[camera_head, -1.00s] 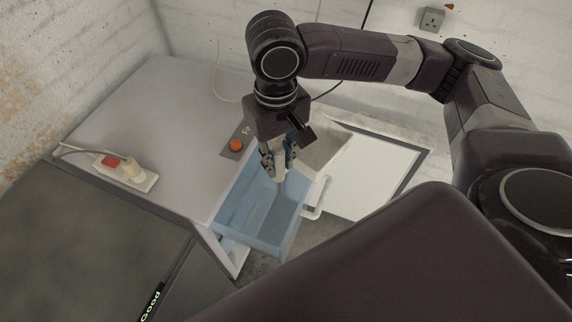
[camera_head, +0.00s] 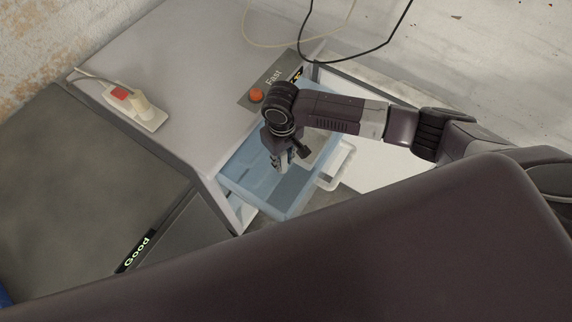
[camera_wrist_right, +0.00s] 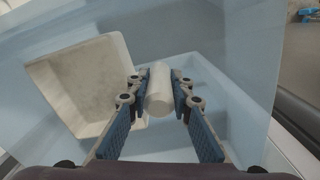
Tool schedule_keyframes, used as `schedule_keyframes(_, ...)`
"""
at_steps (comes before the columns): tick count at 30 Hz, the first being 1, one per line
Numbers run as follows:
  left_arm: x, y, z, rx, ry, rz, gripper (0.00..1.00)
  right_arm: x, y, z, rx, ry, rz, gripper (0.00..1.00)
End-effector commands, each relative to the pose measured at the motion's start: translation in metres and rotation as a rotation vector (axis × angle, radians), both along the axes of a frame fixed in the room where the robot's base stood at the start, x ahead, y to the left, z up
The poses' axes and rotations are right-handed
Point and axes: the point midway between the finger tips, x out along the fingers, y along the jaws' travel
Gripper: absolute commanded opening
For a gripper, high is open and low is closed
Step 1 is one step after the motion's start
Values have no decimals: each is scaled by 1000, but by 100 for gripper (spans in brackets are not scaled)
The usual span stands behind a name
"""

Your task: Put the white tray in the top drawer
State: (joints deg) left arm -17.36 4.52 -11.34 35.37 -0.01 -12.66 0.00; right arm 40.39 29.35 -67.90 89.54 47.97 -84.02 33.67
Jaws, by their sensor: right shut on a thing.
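The white tray (camera_wrist_right: 82,84) is a pale square dish, tilted in the right wrist view. It shows in part behind my right arm in the head view (camera_head: 317,147). My right gripper (camera_head: 281,161) points down at the open blue see-through drawer (camera_head: 248,178). In the wrist view its fingers (camera_wrist_right: 160,92) are shut on a white cylindrical handle (camera_wrist_right: 160,84) at the tray's side. The tray is over or inside the drawer; its exact height and any contact with the drawer floor cannot be told. My left gripper is not in view.
The drawer extends from a grey cabinet (camera_head: 187,75). A power strip (camera_head: 135,108) with a plug and a red button (camera_head: 257,95) are on its top. A white handle (camera_head: 335,170) juts out beside the drawer. A dark surface (camera_head: 80,170) lies at left.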

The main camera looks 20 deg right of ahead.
Motion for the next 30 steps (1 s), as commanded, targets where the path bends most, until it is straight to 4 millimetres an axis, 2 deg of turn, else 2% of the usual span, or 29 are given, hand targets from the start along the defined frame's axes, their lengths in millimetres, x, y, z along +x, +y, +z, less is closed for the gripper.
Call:
schedule_keyframes(4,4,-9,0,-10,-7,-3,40,1,0,-14,0,-1,-2,0)
schedule_keyframes(12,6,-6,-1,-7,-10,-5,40,0,0,-47,-1,-1,-1,0)
schedule_keyframes(23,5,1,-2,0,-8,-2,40,0,0,-51,0,-1,-2,0)
schedule_keyframes(24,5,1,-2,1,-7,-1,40,0,0,-51,0,-1,-1,24)
schedule_keyframes(27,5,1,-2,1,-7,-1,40,0,0,-51,0,-1,-2,35)
schedule_keyframes(30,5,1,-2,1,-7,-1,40,0,0,-51,0,-1,-2,38)
